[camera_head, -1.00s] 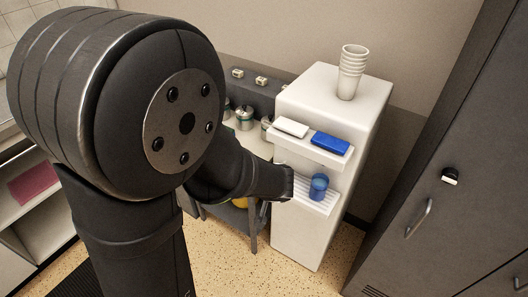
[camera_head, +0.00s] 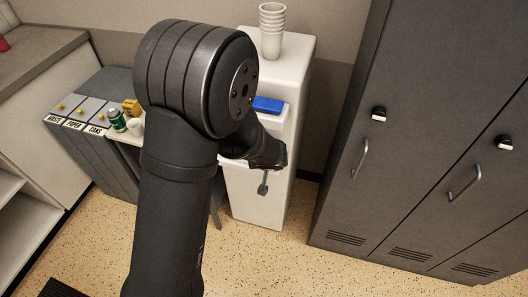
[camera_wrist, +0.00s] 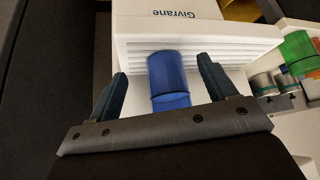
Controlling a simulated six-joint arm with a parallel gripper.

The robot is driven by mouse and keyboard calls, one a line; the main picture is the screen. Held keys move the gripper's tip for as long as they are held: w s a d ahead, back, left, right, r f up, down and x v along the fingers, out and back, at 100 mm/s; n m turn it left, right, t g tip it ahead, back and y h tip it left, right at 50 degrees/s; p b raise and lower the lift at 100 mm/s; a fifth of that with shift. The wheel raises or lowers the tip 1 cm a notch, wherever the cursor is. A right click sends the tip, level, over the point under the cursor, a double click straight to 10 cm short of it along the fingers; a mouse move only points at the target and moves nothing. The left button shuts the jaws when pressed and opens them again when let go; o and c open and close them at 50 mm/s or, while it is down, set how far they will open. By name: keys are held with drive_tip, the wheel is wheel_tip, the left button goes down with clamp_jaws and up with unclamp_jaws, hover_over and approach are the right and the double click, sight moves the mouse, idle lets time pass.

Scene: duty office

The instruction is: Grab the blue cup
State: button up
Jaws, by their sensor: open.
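The blue cup (camera_wrist: 168,78) shows in the wrist view, at the slatted drip tray (camera_wrist: 215,52) of the white water dispenser (camera_head: 300,75). My gripper (camera_wrist: 162,68) is open, with one finger to each side of the cup. Gaps show between the cup and both fingers, so nothing is gripped. In the head view my arm hides the cup, and only part of my gripper (camera_head: 264,186) shows in front of the dispenser.
White cups (camera_head: 271,30) are stacked on the dispenser, and a blue box-like item (camera_head: 267,104) lies on its upper ledge. Grey lockers (camera_head: 385,130) stand to the right. Speckled floor is clear in front.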

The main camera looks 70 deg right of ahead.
drive_tip(key=d, duration=0.1)
drive_tip(key=w+d, duration=0.1)
drive_tip(key=d, duration=0.1)
drive_tip(key=w+d, duration=0.1)
drive_tip(key=d, duration=0.1)
drive_tip(key=shift+w+d, duration=0.1)
drive_tip(key=shift+w+d+f, duration=0.1)
drive_tip(key=shift+d+f, duration=0.15)
drive_tip(key=shift+f, duration=0.25)
drive_tip(key=shift+c, duration=0.5)
drive_tip(key=c, duration=1.2)
drive_tip(key=shift+o, duration=0.2)
drive_tip(key=shift+r, duration=0.1)
